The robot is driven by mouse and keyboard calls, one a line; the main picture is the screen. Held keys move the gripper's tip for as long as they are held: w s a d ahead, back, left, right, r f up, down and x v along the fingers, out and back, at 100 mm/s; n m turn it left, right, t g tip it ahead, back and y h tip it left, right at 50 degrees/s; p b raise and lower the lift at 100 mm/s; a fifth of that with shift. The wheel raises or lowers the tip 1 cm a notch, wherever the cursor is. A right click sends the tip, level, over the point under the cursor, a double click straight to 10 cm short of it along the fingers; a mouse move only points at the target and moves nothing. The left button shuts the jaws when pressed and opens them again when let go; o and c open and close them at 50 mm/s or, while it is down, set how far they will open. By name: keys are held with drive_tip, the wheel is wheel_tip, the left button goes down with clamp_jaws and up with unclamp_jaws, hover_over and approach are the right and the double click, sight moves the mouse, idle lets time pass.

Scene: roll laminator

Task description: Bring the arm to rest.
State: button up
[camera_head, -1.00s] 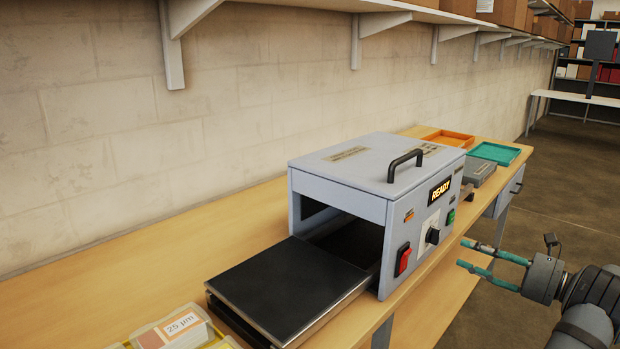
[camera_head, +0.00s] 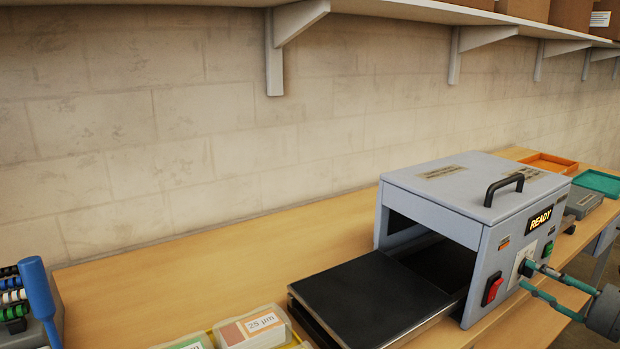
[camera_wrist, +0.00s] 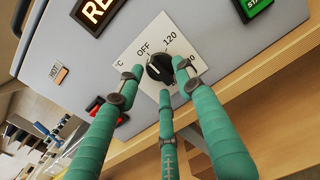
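The grey laminator (camera_head: 455,190) stands on the wooden bench with its display (camera_head: 540,221) lit "READY". My gripper (camera_head: 526,276) is at the laminator's front panel, its teal fingers pointing at the dial. In the wrist view, the black knob (camera_wrist: 160,67) sits on a white dial plate marked OFF and 120. The three fingertips of my gripper (camera_wrist: 158,78) are spread around the knob. A gap shows on its left; the right fingertip looks close to it, and I cannot tell whether it touches. I see nothing held.
A red switch (camera_head: 493,291) and a green button (camera_head: 548,248) flank the dial. A black feed tray (camera_head: 365,295) juts out left. Film boxes (camera_head: 252,326) and a blue-handled item (camera_head: 38,290) stand further left. Orange (camera_head: 550,163) and teal (camera_head: 598,182) trays lie behind. A shelf runs overhead.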

drive_tip(key=v, duration=1.2)
drive_tip(key=shift+w+a+r+m+p, duration=0.1)
drive_tip(key=shift+w+a+m+p, duration=0.95)
drive_tip(key=shift+w+m+p, duration=0.65)
drive_tip(key=shift+w+a+r+m+p, duration=0.1)
drive_tip(key=shift+w+a+m+p, duration=0.95)
drive_tip(key=shift+w+m+p, duration=0.6)
drive_tip(key=shift+w+a+m+p, duration=1.1)
drive_tip(key=shift+w+m+p, duration=0.25)
drive_tip(key=shift+w+m, duration=0.6)
drive_tip(key=shift+s, duration=0.1)
drive_tip(key=shift+d, duration=0.1)
